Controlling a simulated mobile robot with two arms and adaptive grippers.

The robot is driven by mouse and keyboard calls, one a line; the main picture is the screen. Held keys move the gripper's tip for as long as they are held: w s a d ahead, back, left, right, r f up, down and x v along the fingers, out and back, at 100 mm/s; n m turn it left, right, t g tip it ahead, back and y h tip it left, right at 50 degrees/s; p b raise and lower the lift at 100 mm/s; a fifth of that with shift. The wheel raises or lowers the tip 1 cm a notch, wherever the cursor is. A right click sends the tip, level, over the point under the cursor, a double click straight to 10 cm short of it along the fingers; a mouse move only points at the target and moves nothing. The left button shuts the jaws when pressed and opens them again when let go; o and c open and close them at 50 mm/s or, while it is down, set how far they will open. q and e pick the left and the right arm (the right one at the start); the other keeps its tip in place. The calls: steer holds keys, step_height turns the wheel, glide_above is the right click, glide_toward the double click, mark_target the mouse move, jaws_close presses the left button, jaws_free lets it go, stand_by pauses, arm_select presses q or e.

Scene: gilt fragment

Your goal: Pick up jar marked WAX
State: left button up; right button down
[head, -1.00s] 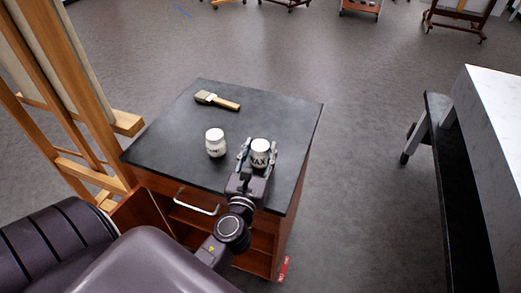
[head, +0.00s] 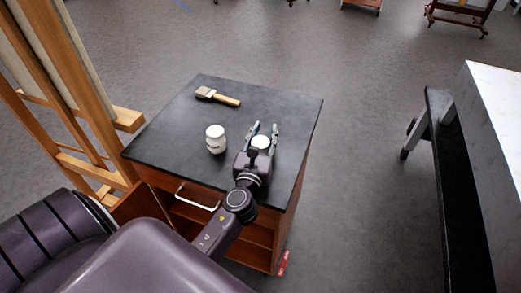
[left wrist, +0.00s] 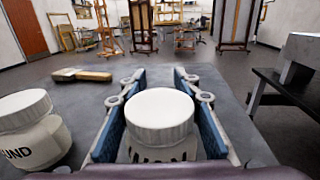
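The WAX jar (head: 261,142) is white with a white lid and stands upright on the dark top of the small cabinet (head: 180,110). In the left wrist view the WAX jar (left wrist: 160,115) sits between the two blue-padded fingers, its label mostly cut off at the bottom. My left gripper (head: 262,130) is open around the jar, one finger on each side, with the fingertips reaching past it. A narrow gap shows beside the lid; contact lower down is hidden. My right gripper is not in view.
A second white jar (head: 215,139), its label ending in "UND" in the left wrist view, stands left of the gripper. A paintbrush (head: 217,97) lies farther back. A wooden easel (head: 75,80) stands left, a marble-topped table (head: 490,130) right. The cabinet top's right side is clear.

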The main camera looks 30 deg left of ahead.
arm_select(q)
jaws_close()
